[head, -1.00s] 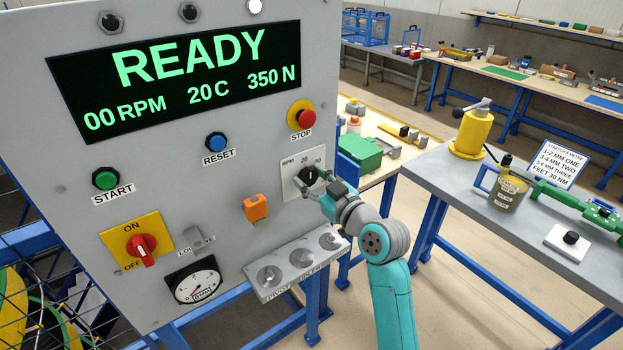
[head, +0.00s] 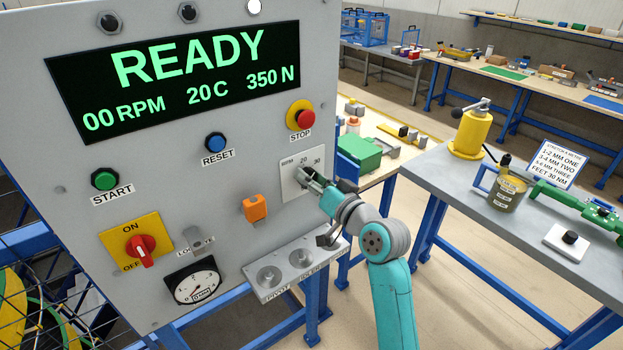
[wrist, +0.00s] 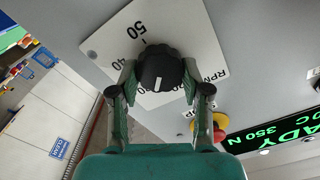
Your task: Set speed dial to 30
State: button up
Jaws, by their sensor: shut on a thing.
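The speed dial is a black knob (wrist: 158,68) with a white pointer line, on a white plate (head: 291,188) marked RPM on the grey panel. In the head view, 20 and 30 show on the plate's upper part. In the wrist view, 50, 40 and RPM show around the knob.
The display (head: 180,80) reads READY, 00 RPM, 20 C, 350 N. The red STOP button (head: 306,118) is just above the dial. An orange block (head: 255,208) is at its lower left. A metal holder (head: 285,276) juts out below. A grey bench (head: 460,205) stands at right.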

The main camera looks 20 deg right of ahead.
jog(key=shift+m, duration=1.6)
jog(key=shift+d+f, duration=0.1)
jog(key=o, duration=1.1)
jog(key=shift+o, duration=0.2)
jog(key=v, duration=1.2)
